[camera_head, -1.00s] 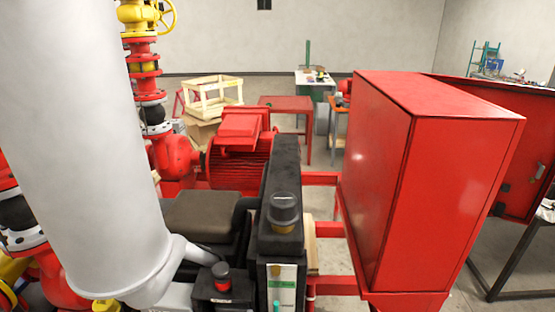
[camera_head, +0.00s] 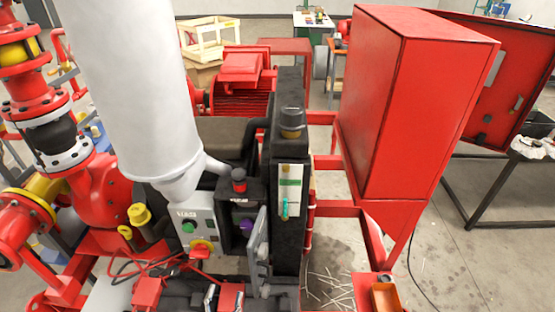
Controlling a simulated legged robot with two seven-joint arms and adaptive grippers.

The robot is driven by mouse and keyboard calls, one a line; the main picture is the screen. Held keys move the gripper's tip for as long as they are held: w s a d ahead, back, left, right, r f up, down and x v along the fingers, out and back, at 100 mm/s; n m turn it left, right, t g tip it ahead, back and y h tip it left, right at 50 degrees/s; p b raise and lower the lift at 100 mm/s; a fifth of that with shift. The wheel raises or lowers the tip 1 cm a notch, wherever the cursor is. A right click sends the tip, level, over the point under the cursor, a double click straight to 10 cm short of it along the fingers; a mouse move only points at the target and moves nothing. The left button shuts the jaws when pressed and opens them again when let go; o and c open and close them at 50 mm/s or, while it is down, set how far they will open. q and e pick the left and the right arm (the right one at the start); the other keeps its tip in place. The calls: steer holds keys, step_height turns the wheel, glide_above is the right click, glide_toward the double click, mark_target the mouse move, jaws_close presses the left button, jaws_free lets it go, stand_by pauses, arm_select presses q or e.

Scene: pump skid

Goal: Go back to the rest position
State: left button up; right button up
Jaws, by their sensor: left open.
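My left gripper (camera_head: 225,299) shows only in part at the bottom edge, as dark and silver pieces among red parts. It is open, and I see nothing held between its fingers. It is in front of and below the grey control box (camera_head: 196,222) and the black box with a red button (camera_head: 239,190). Its outline is hard to separate from the machinery around it. My right gripper is not in view.
A large pale cylinder (camera_head: 135,90) stands at left centre, beside red piping (camera_head: 100,190). A tall red cabinet (camera_head: 400,110) fills the right. An orange tray (camera_head: 385,298) is at the lower right. Open floor (camera_head: 440,255) shows beyond it.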

arm_select(q)
steer(key=s+a+f+n+g+y, duration=0.4)
steer(key=a+f+n+g+y, duration=0.35)
steer(key=f+g, duration=0.2)
steer(key=s+f+g+h, duration=0.1)
steer(key=s+f+g, duration=0.15)
steer(key=s, duration=0.25)
steer(key=s+d+f+m+g+h, duration=0.1)
steer(key=s+g, duration=0.2)
steer(key=s, duration=0.2)
steer(key=s+f+g+h, duration=0.1)
steer(key=s+f+g, duration=0.15)
steer(key=s, duration=0.25)
step_height(320, 180, down, 24)
steer(key=g, duration=0.2)
steer(key=s+a+f, duration=0.3)
steer(key=s+f, duration=1.5)
steer(key=s, duration=0.1)
steer(key=shift+g, duration=0.45)
steer(key=shift+s+d+f+m+y, duration=0.1)
steer(key=shift+f+m+y, duration=0.05)
steer(key=shift+m+y, duration=0.1)
